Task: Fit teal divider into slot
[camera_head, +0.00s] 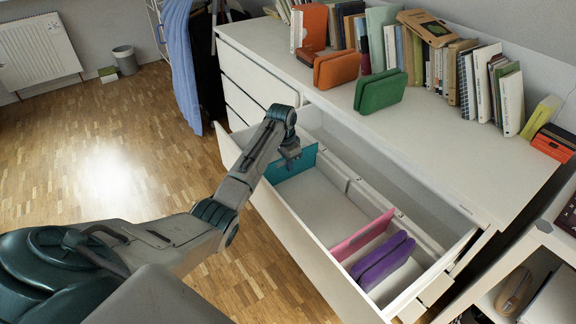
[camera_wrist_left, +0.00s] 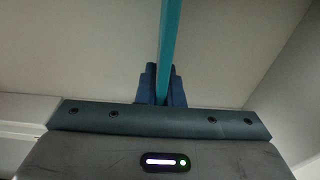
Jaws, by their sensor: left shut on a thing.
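The teal divider (camera_head: 290,166) stands upright across the left part of the open drawer (camera_head: 330,203). My left gripper (camera_head: 290,153) is shut on its top edge. In the left wrist view the teal divider (camera_wrist_left: 171,45) shows edge-on as a thin strip between the fingers of my left gripper (camera_wrist_left: 161,85). The slot and the divider's lower edge are hidden, so I cannot tell whether it is seated. A pink divider (camera_head: 362,236) stands across the drawer further right. My right gripper is not in view.
The drawer floor between the teal and pink dividers is clear. Orange (camera_head: 337,69) and green (camera_head: 380,91) pouches and a row of books (camera_head: 440,75) stand on the white dresser top (camera_head: 440,135).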

